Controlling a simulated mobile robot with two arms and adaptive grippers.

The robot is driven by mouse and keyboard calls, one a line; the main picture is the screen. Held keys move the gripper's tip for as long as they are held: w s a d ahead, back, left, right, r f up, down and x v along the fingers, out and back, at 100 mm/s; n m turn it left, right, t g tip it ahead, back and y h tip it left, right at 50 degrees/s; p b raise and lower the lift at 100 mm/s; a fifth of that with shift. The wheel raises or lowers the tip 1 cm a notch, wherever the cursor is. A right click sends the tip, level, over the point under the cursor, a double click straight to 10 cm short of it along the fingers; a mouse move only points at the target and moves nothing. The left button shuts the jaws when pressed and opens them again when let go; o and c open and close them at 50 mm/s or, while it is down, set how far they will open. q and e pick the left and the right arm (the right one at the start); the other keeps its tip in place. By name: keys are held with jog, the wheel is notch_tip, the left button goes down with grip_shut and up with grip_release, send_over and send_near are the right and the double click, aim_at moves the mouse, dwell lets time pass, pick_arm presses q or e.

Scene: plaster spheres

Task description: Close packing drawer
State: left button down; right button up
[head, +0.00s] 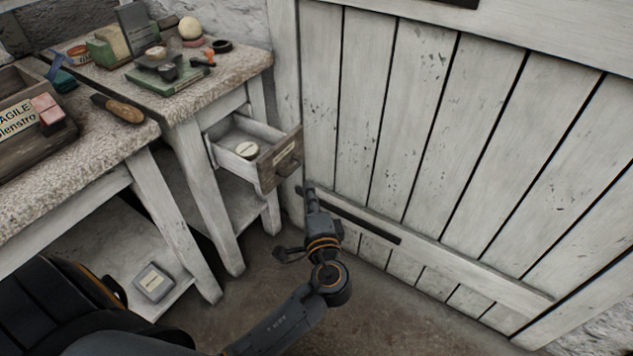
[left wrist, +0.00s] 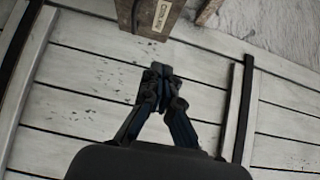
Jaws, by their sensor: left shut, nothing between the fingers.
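The packing drawer (head: 240,138) sticks out, open, from the end of the worn white table in the head view. A pale round thing lies in it. Its brown front panel (head: 280,160) bears a label and a dark handle. In the left wrist view the drawer front (left wrist: 150,14) shows at the top edge, with a label on it. My left gripper (head: 309,188) is shut and empty, just below and right of the drawer front, apart from it. Its fingertips (left wrist: 160,70) are together in the left wrist view, below the drawer front. My right gripper is not in view.
A white plank door (head: 420,120) stands close on the right, with a dark strip low on it. The stone tabletop (head: 237,75) holds boxes, a pale ball (head: 190,28) and small items. A wooden crate (head: 52,125) is at left. Bare floor (head: 262,262) lies below the drawer.

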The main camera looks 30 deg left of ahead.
pick_arm(q)
send_near(286, 145)
jog(key=w, duration=0.4)
jog(key=a, duration=0.2)
jog(key=shift+w+a, duration=0.2)
jog(key=shift+a, duration=0.6)
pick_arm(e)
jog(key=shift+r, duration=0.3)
pick_arm(q)
jog(key=shift+a, duration=0.1)
